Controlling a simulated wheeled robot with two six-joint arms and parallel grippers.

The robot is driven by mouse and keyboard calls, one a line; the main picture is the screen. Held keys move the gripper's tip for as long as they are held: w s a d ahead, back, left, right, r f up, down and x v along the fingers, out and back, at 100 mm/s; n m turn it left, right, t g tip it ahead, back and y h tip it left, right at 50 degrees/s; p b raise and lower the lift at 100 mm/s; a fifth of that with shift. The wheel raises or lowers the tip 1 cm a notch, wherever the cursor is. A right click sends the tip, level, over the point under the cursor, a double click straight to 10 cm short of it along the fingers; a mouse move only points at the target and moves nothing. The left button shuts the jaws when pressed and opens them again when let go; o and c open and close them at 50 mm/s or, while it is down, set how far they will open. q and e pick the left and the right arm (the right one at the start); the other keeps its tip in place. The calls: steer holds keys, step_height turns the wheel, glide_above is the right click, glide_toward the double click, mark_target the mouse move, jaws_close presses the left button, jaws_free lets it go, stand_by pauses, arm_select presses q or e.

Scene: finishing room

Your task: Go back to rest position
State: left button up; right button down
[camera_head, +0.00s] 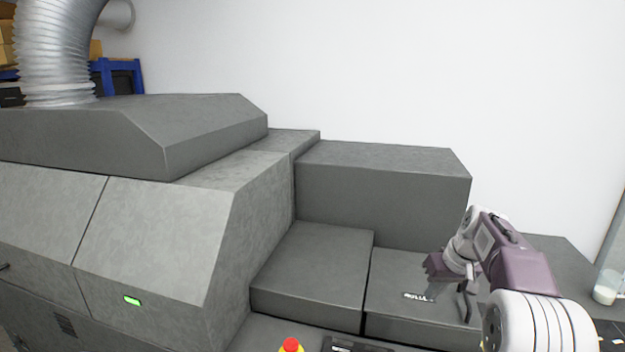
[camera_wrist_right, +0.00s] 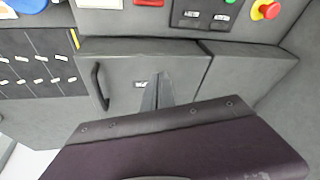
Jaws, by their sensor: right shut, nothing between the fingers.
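My right arm comes in from the right in the head view. Its gripper (camera_head: 466,302) is shut and empty, above the right part of the grey machine (camera_head: 415,190). In the right wrist view the shut fingers (camera_wrist_right: 157,92) show as a narrow grey wedge in front of a grey panel with a dark handle (camera_wrist_right: 98,86). I cannot tell whether the fingers touch the machine. My left gripper is in neither view.
A red emergency button (camera_head: 290,345) sits at the machine's front; the wrist view shows a red and yellow one (camera_wrist_right: 266,9). A ribbed silver duct (camera_head: 58,50) rises at the left. A pale container (camera_head: 606,287) stands at the right edge.

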steer(key=s+a+f+n+g+b, duration=0.1)
steer(key=s+a+f, duration=0.3)
steer(key=a, duration=0.2)
steer(key=s+a+f+n+b, duration=0.1)
steer(key=s+a+f+b, duration=0.15)
steer(key=a+f, duration=0.2)
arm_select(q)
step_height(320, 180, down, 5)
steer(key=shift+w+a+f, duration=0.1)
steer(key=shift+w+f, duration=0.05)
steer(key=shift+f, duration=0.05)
arm_select(e)
steer(key=s+a+f+m, duration=0.1)
steer(key=s+f, duration=0.5)
steer(key=s, duration=0.3)
steer(key=s+a+f+m+g+h, duration=0.1)
steer(key=s+a+f, duration=0.1)
steer(key=s+f, duration=0.4)
steer(key=s, duration=0.3)
steer(key=shift+s+g, duration=0.3)
